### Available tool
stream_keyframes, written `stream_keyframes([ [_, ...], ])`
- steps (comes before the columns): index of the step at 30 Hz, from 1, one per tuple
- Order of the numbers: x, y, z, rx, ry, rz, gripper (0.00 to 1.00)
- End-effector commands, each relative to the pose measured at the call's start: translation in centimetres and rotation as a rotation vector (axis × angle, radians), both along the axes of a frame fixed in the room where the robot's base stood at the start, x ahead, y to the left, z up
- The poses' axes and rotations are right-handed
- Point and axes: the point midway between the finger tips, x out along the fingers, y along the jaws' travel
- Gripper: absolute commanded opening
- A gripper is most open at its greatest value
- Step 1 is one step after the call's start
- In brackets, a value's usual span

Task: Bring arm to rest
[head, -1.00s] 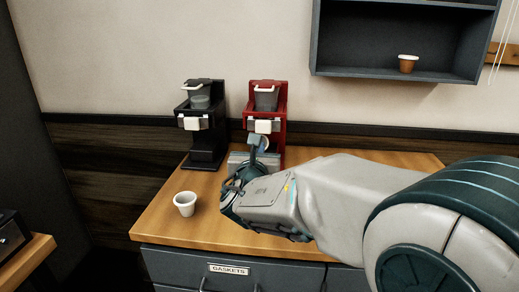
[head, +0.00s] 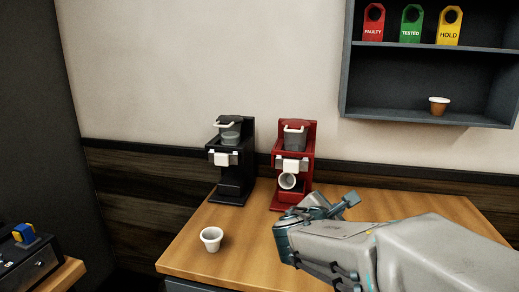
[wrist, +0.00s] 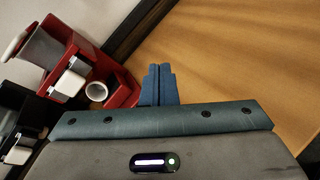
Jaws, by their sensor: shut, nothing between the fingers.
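My gripper (head: 348,201) is over the counter to the right of and in front of the red brewer, its fingers pointing right. In the wrist view its two fingers (wrist: 157,84) are together with nothing between them. The red brewer (head: 279,161) stands against the wall and also shows in the wrist view (wrist: 122,90). My gripper is apart from this cup.
A black brewer (head: 230,188) stands left of the red one. Another white cup (head: 211,239) stands upright on the counter (head: 185,249). A wall shelf (head: 430,119) holds a brown cup (head: 438,106) and red, green and yellow tags. The counter's right side is clear.

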Motion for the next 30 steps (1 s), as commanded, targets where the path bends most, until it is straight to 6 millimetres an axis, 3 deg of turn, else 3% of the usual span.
stream_keyframes([
  [6, -6.2, -3.8, -1.4, 0.418, -0.035, -0.339, 0.00],
  [11, -10.7, -4.4, -2.9, 0.722, -0.074, -0.594, 0.00],
  [16, -14.9, -3.3, -4.0, 1.041, -0.123, -0.872, 0.00],
  [21, -18.2, -0.7, -4.4, 1.346, -0.170, -1.146, 0.00],
  [30, -20.4, 2.9, -4.1, 1.656, -0.205, -1.436, 0.00],
])
